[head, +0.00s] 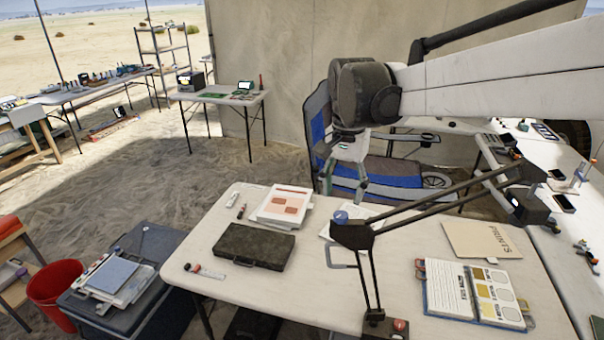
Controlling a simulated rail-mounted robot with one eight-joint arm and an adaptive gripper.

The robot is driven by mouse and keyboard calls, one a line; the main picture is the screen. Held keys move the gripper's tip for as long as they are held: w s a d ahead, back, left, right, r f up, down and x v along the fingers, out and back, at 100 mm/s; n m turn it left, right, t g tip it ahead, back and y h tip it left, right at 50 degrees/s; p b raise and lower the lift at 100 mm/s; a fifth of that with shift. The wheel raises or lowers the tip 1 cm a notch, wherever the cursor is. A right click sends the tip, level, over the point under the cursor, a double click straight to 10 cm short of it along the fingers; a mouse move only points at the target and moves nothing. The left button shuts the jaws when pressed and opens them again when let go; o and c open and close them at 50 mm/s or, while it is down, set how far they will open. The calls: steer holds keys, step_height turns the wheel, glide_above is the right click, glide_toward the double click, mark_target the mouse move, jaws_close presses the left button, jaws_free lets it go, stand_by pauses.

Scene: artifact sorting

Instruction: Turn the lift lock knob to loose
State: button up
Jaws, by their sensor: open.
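I cannot tell for sure which part is the lift lock knob. A small round blue knob-like part (341,216) shows just behind the black lamp head, above the white table. My gripper (344,194) hangs from the arm with its fingers pointing down, open and with nothing between them. In the picture it is just above the blue part; the gap in depth is unclear. A red knob (400,325) shows on the dark base at the table's front edge. No marking for loose or locked is readable.
The black jointed lamp (352,236) reaches across the white table (325,285). A dark case (254,246), papers (285,206), a folder (482,240) and an open binder (475,294) lie on it. A blue folding chair (385,170) stands behind.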

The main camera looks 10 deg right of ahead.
mark_target(341, 214)
steer(key=shift+f+p, duration=0.35)
steer(key=shift+f, duration=2.7)
jaws_close()
